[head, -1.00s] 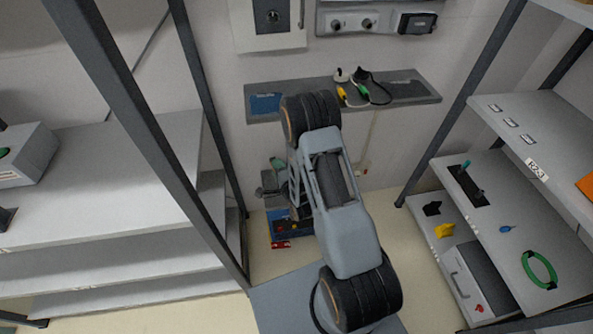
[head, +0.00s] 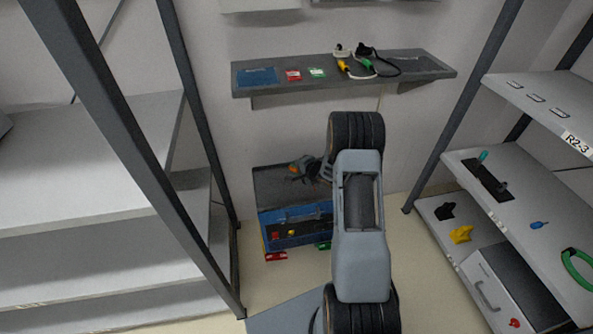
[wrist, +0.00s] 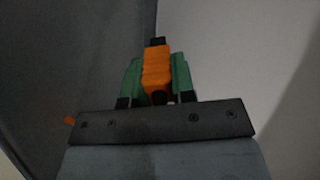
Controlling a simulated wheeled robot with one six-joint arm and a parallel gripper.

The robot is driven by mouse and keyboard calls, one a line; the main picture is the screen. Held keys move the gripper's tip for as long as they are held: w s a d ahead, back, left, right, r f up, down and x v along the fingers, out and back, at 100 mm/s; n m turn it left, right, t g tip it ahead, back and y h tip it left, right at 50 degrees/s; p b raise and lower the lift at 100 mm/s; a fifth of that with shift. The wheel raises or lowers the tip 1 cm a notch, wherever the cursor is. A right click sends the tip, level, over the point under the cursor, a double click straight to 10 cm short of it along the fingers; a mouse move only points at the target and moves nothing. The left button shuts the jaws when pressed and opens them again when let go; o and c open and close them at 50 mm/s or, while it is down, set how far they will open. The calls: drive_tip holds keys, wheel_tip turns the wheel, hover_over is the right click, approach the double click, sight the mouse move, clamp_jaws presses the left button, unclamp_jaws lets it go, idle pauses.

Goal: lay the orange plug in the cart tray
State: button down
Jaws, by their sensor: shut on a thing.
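The orange plug (wrist: 157,62) is held between the green-padded fingers of my gripper (wrist: 155,78) in the wrist view, its dark tip pointing away. In the head view my gripper (head: 300,170) is small, and a bit of orange shows at it. It is over or in front of a dark grey panel (head: 272,203); I cannot tell whether they touch. I cannot tell whether the grey panel is a raised cover.
A grey wall shelf (head: 420,68) behind carries cards, cables and plugs. Racks stand left (head: 95,170) and right (head: 480,210), with dark posts near my arm. A red thing (head: 276,256) and a green thing (head: 323,245) are low in front of the blue tray.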

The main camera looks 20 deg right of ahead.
sight(298, 186)
drive_tip(key=shift+f+b, duration=3.1)
drive_tip(key=shift+b, duration=0.6)
drive_tip(key=shift+f, duration=0.3)
drive_tip(key=c, duration=1)
unclamp_jaws()
drive_tip(key=shift+o, duration=0.7)
drive_tip(key=shift+s+f, duration=0.15)
drive_tip(key=shift+f, duration=0.15)
drive_tip(key=shift+s, duration=0.1)
drive_tip(key=p+v, duration=0.1)
drive_tip(key=v, duration=0.3)
drive_tip(key=p+v, duration=0.2)
drive_tip(key=v, duration=0.2)
drive_tip(key=r+p+v, duration=0.1)
drive_tip(key=v, duration=0.3)
drive_tip(key=shift+p, duration=0.35)
drive_tip(key=shift+s+d+r, duration=0.25)
drive_tip(key=shift+s+r, duration=0.05)
drive_tip(key=shift+s, duration=0.15)
drive_tip(key=shift+r, duration=0.1)
